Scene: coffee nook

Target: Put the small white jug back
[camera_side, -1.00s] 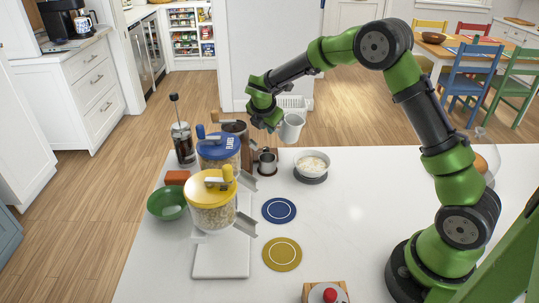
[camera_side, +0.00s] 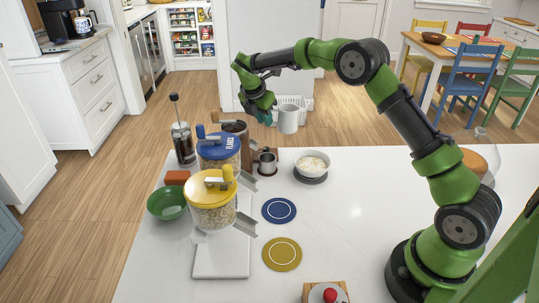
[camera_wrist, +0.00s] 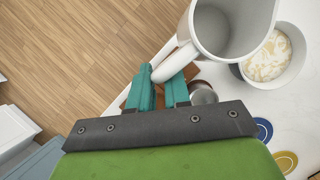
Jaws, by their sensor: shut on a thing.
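The small white jug (camera_side: 288,119) is held up in the air beyond the far edge of the counter, roughly upright. In the wrist view the jug (camera_wrist: 232,32) looks empty inside. My gripper (camera_side: 269,117) is shut on its handle, and the handle (camera_wrist: 172,66) shows between the teal fingers in the wrist view. The jug's body hangs beside the fingers, clear of the counter. No spot marked for the jug can be told.
A white bowl (camera_side: 301,165) of pale food stands on a dark round base. Left of it are a metal cup (camera_side: 267,166), a blue-lidded dispenser (camera_side: 220,154), a yellow-lidded dispenser (camera_side: 212,207) and a French press (camera_side: 182,148). The counter's right middle (camera_side: 375,200) is clear.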

